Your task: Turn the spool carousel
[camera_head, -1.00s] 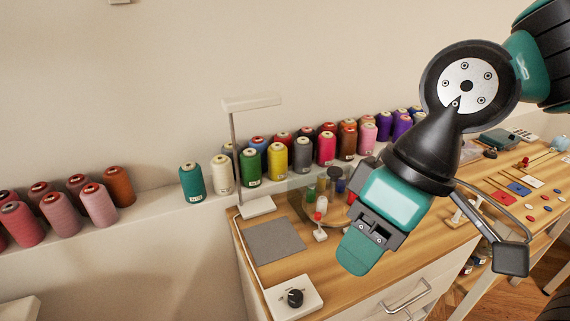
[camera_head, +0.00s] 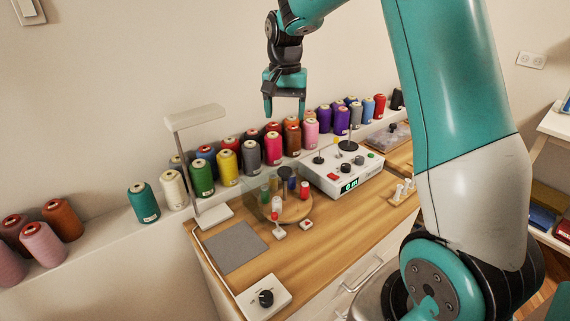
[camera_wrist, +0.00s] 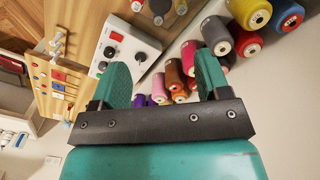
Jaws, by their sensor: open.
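The spool carousel (camera_head: 293,211) is a round wooden turntable on the bench in the head view. It bears several small spools, among them a red one (camera_head: 304,189), around a dark centre post (camera_head: 284,176). A clear panel seems to stand at its left side. My gripper (camera_head: 285,112) is open and empty, fingers pointing down, raised well above the bench and behind the carousel in the picture, in front of the row of thread cones. In the wrist view my two green fingers (camera_wrist: 164,78) stand apart with nothing between them.
A white device (camera_head: 341,172) with a display and knobs stands right of the carousel. A white lamp (camera_head: 195,119) stands to its left, beside a grey mat (camera_head: 235,248) and a knob box (camera_head: 264,297). Thread cones (camera_head: 251,157) line the ledge behind.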

